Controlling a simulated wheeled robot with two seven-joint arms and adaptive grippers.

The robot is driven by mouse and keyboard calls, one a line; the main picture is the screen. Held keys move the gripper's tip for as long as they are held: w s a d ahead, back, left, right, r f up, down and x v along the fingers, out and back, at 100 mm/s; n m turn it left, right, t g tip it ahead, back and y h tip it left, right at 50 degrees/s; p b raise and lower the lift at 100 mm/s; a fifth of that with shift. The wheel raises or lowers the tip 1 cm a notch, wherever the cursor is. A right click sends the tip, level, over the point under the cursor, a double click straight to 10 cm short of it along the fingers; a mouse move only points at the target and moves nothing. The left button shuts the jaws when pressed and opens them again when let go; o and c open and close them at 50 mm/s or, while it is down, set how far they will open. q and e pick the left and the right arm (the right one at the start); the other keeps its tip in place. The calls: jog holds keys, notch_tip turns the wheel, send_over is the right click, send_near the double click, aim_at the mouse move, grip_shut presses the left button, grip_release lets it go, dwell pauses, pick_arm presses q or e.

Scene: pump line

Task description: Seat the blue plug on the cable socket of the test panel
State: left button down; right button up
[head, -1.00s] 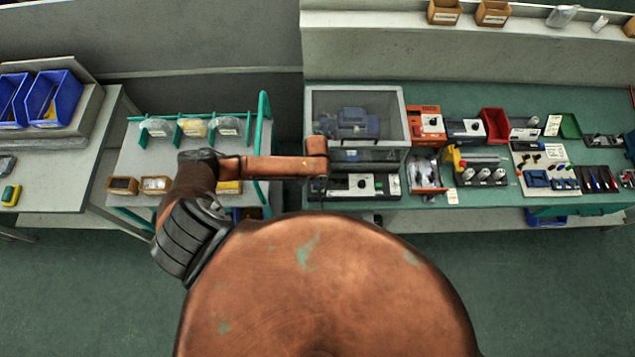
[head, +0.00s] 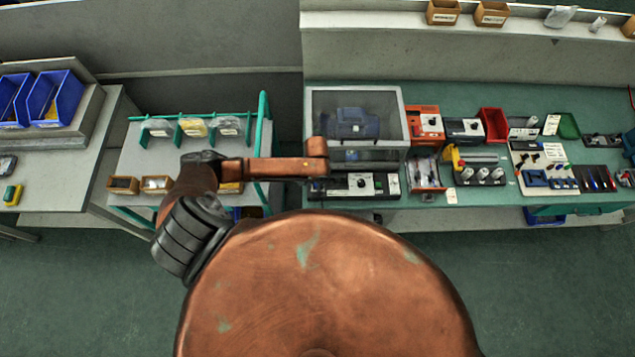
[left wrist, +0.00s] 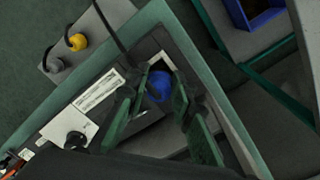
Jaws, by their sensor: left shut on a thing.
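The test panel (head: 360,184) is a dark box with a white label face and a black knob, at the front left edge of the green bench. In the left wrist view the panel (left wrist: 98,92) runs diagonally. The blue plug (left wrist: 159,85) shows between the green fingers of my left gripper (left wrist: 163,82), over the panel's dark end. My left gripper is shut on the plug. In the head view its fingers are mostly hidden below my copper wrist, at the panel's left end. The socket is hidden; I cannot tell whether the plug touches it. My right gripper is not in view.
A clear-sided case with a blue pump (head: 352,122) stands behind the panel. An orange tray (head: 426,174) stands to its right. A black cable (left wrist: 108,28) runs near the fingers. A yellow plug (left wrist: 77,42) and a grey one sit on a grey strip. A green-framed cart (head: 262,130) stands left.

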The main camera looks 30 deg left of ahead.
pick_arm(q)
jog(key=shift+s+d+f, duration=0.1)
jog(key=shift+s+f, duration=0.2)
dwell(0.4)
jog(key=c, duration=1.7)
grip_release()
jog(key=shift+o, duration=0.5)
jog(key=shift+w+f, duration=0.1)
jog(key=shift+w, duration=0.05)
jog(key=shift+o, duration=0.3)
jog(key=shift+o, duration=1.2)
jog(key=shift+r, duration=0.25)
